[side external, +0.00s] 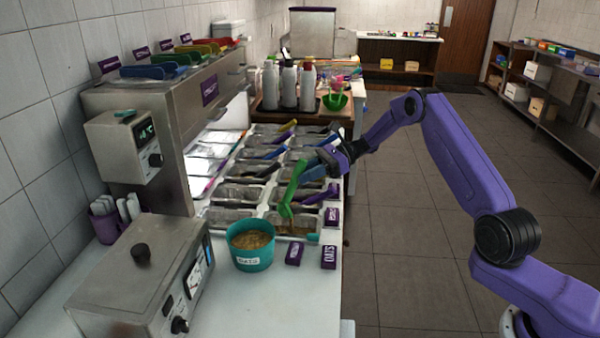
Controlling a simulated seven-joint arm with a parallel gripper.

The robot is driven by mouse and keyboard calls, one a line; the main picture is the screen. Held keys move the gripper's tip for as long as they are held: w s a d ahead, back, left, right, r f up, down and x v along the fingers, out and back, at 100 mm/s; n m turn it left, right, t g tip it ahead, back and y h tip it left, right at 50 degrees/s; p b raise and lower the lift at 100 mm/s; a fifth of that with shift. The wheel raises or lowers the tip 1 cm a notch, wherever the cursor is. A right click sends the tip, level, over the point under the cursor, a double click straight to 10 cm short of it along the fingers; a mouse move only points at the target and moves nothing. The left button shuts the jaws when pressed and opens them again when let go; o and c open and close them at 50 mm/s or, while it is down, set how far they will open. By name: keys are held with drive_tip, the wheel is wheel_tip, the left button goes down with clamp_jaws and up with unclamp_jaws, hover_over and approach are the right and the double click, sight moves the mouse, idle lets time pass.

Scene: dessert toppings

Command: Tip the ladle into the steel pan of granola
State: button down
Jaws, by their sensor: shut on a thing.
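My gripper (313,171) is shut on a green ladle (293,186) above the right-hand row of steel pans. The ladle hangs steeply, with its lower end just over the near right steel pan (314,237). Brown granola-like bits (291,228) show in that pan, right under the ladle's lower end. Whether the ladle touches the pan or still holds anything is too small to tell.
A teal tub (250,259) labelled OATS, with brown contents, stands near the pans. Purple label blocks (328,257) lie beside it. Other pans hold coloured handles. A steel machine (140,285) fills the near left; white bottles (289,84) stand behind.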

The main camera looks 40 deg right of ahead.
drive_tip(key=s+d+f+t+y, duration=0.1)
drive_tip(key=d+f+y, duration=0.2)
drive_tip(key=d+y, duration=0.2)
drive_tip(key=shift+s+f, duration=0.2)
idle(0.5)
drive_tip(key=shift+d, duration=0.1)
idle(1.7)
